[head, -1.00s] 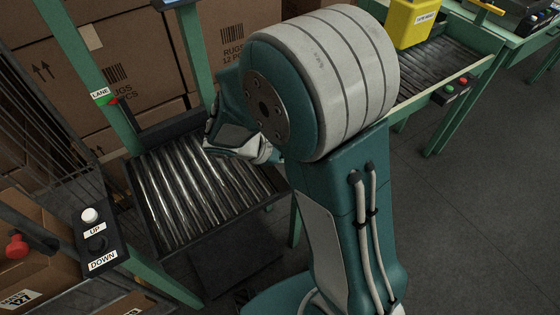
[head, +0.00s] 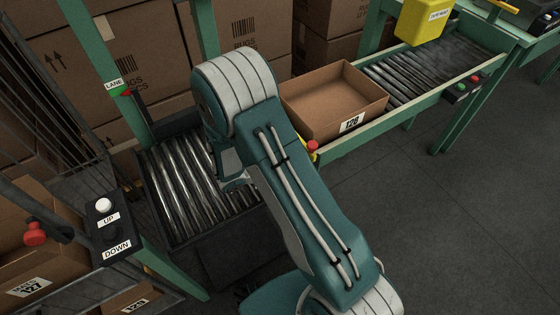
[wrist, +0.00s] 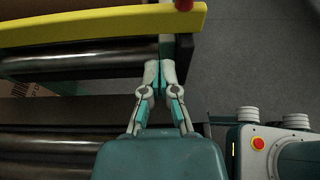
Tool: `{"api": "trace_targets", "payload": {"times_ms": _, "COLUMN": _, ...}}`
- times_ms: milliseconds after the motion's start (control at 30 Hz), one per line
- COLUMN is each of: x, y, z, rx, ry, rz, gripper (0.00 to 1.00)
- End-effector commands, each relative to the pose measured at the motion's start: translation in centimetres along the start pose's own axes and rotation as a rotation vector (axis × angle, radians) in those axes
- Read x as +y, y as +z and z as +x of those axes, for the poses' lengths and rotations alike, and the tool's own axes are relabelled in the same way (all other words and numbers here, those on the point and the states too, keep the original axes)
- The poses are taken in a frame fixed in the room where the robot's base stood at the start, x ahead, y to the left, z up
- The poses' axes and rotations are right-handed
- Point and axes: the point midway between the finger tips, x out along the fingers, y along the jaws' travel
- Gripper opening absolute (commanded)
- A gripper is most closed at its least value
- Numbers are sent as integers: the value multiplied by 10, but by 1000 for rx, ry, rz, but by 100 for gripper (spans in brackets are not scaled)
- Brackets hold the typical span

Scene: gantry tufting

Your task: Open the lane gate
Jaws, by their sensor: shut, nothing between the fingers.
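The lane gate shows in the wrist view as a yellow bar (wrist: 95,32) across the top, with a red knob (wrist: 183,4) at its right end, partly cut off by the frame edge. In the head view only a small yellow piece and the red knob (head: 312,147) show, beside the front corner of the open carton; my arm hides the rest. My gripper (wrist: 160,74) is shut and empty. Its fingertips are just below the yellow bar in the wrist picture, left of the knob. I cannot tell whether they touch anything.
A control box with UP and DOWN buttons (head: 112,225) is at lower left. The floor (head: 440,220) at right is clear.

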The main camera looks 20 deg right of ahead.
Motion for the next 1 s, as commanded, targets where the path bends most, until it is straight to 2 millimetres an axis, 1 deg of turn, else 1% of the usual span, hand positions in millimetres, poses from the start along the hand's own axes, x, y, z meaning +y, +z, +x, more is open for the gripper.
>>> {"api": "trace_targets", "payload": {"times_ms": 33, "x": -1, "y": 0, "z": 10, "rx": 0, "ry": -4, "rz": -1, "gripper": 0}}
{"api": "trace_targets", "payload": {"times_ms": 100, "x": -1, "y": 0, "z": 21, "rx": 0, "ry": -3, "rz": -1, "gripper": 0}}
{"api": "trace_targets", "payload": {"times_ms": 200, "x": 0, "y": 0, "z": 33, "rx": 0, "ry": -2, "rz": 1, "gripper": 0}}
{"api": "trace_targets", "payload": {"times_ms": 300, "x": 0, "y": 0, "z": 39, "rx": 0, "ry": -1, "rz": 0, "gripper": 0}}
{"api": "trace_targets", "payload": {"times_ms": 433, "x": 0, "y": 0, "z": 42, "rx": 0, "ry": 0, "rz": 1, "gripper": 0}}
{"api": "trace_targets", "payload": {"times_ms": 767, "x": 0, "y": 1, "z": 42, "rx": 0, "ry": 0, "rz": -2, "gripper": 0}}
{"api": "trace_targets", "payload": {"times_ms": 1000, "x": 0, "y": 14, "z": 37, "rx": 0, "ry": -15, "rz": -42, "gripper": 0}}
